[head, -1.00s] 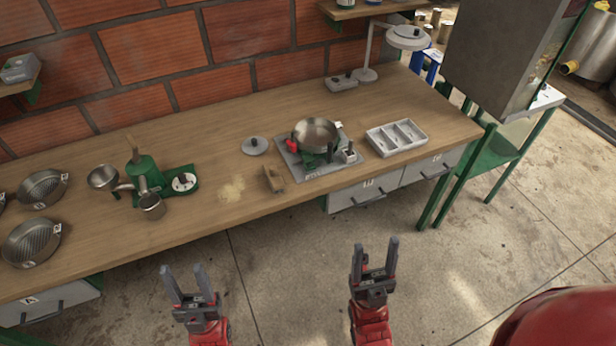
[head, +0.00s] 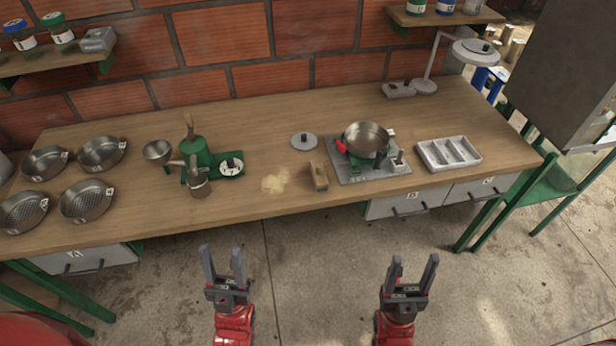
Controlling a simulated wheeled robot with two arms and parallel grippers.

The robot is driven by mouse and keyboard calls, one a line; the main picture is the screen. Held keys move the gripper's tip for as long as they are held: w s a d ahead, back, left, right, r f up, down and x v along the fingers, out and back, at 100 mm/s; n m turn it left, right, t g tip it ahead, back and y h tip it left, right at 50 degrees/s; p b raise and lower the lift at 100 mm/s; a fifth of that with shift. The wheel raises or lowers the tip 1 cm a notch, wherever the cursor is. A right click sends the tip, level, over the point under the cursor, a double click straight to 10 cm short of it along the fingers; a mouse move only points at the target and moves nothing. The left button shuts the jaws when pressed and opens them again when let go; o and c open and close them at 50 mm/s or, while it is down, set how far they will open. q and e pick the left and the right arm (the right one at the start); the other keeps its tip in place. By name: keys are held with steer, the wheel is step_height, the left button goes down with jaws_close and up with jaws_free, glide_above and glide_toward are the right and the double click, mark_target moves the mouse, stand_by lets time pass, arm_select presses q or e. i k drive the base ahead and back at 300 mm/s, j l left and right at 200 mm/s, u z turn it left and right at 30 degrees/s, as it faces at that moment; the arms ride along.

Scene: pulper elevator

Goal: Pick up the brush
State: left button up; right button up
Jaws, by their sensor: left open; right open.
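A small wooden brush (head: 319,177) lies on the wooden workbench (head: 240,204), near its front edge. It sits between a patch of pale powder (head: 275,181) and the grey burner plate. My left gripper (head: 223,264) is open and empty, in front of the bench, below and left of the brush. My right gripper (head: 413,272) is open and empty, in front of the bench, below and right of the brush. Neither gripper touches anything.
A metal pan (head: 367,139) stands on the burner plate (head: 374,176). A grey lid (head: 304,141), a green grinder (head: 195,151), a white divided tray (head: 448,153) and several bowls (head: 87,200) also stand on the bench. The floor before the bench is clear.

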mark_target(321, 180)
steer(key=i+l+u, duration=0.15)
steer(key=l, duration=0.35)
steer(key=i+l+u, duration=0.15)
steer(key=l, duration=0.35)
steer(key=i+l+u, duration=0.1)
steer(key=l, duration=0.4)
steer(key=i+l+u, duration=0.15)
steer(key=l, duration=0.4)
steer(key=k, duration=0.05)
